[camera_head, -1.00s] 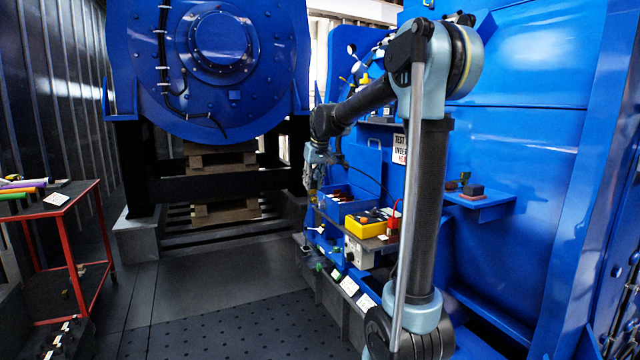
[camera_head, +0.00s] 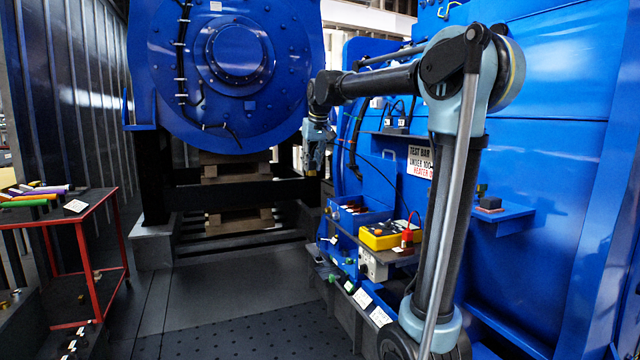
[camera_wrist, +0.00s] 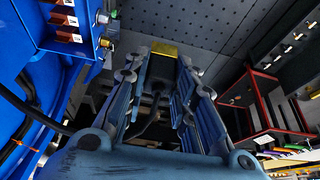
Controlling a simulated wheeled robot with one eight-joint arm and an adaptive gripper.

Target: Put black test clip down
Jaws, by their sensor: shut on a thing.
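My gripper (camera_head: 312,170) hangs in the air at the end of the arm, pointing down, in front of the blue motor housing and left of the blue panel. In the wrist view its fingers (camera_wrist: 163,75) are closed around a dark piece, the black test clip (camera_wrist: 157,86), with a thin dark lead running back from it. A yellow patch shows at the far end of the fingers; I cannot tell what it belongs to. In the head view the clip is too small and dark to make out.
A small blue ledge (camera_head: 497,216) carries a dark block. A red-framed cart (camera_head: 84,240) with coloured rolls stands left. The dark floor between is clear.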

